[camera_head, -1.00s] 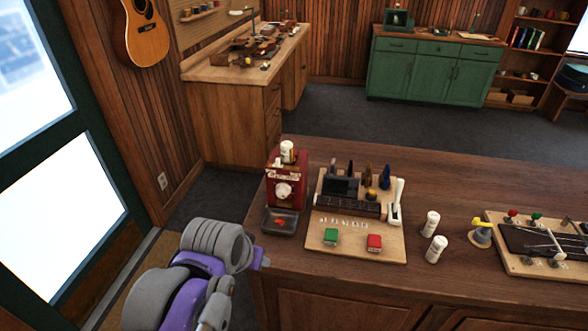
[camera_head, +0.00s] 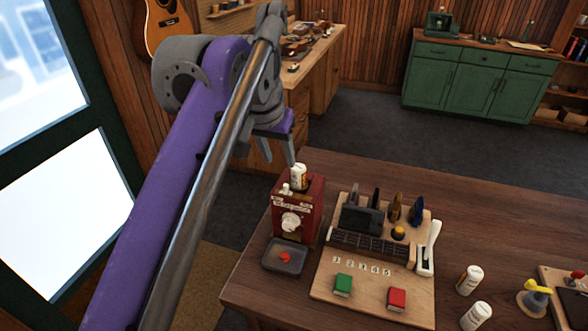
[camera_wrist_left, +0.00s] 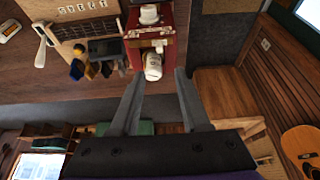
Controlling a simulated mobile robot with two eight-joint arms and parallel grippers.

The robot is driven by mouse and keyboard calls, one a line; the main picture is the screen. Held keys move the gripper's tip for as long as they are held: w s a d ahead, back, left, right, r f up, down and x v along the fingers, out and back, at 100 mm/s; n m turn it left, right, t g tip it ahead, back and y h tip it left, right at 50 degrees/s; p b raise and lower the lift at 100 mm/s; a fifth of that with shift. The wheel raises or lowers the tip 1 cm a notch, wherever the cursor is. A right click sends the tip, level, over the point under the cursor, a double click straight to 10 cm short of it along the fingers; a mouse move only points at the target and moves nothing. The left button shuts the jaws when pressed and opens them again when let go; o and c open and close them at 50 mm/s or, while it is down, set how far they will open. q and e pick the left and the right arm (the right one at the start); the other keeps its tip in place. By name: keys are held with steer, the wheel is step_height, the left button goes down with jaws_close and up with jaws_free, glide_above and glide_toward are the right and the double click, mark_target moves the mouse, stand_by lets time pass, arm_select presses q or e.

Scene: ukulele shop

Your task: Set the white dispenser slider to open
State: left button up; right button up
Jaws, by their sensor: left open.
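A red dispenser box (camera_head: 298,208) stands near the left end of the wooden counter. It has a round white knob (camera_head: 291,222) on its front, a small white piece (camera_head: 285,189) on its top front edge, and a dark tray (camera_head: 285,257) holding a red bit below. I cannot tell for sure which white part is the slider. A white bottle (camera_head: 299,177) sits on the box top and also shows in the left wrist view (camera_wrist_left: 153,66). My left gripper (camera_head: 279,158) is open and empty, above and behind the box, its fingers pointing down. My right gripper is not in view.
Right beside the box is a wooden board (camera_head: 330,292) with a green block (camera_head: 343,285), a red block (camera_head: 397,299) and a white lever (camera_head: 428,248). Two white bottles (camera_head: 469,280) stand further right. The counter behind the board is clear.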

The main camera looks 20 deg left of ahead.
mark_target(286, 185)
arm_select(q)
steer(key=x, duration=0.6)
steer(key=b+x, duration=0.1)
steer(key=x, duration=0.3)
steer(key=shift+s+f, duration=0.2)
steer(key=shift+s, duration=0.05)
steer(key=shift+c, duration=0.3)
jaws_close()
stand_by(0.7)
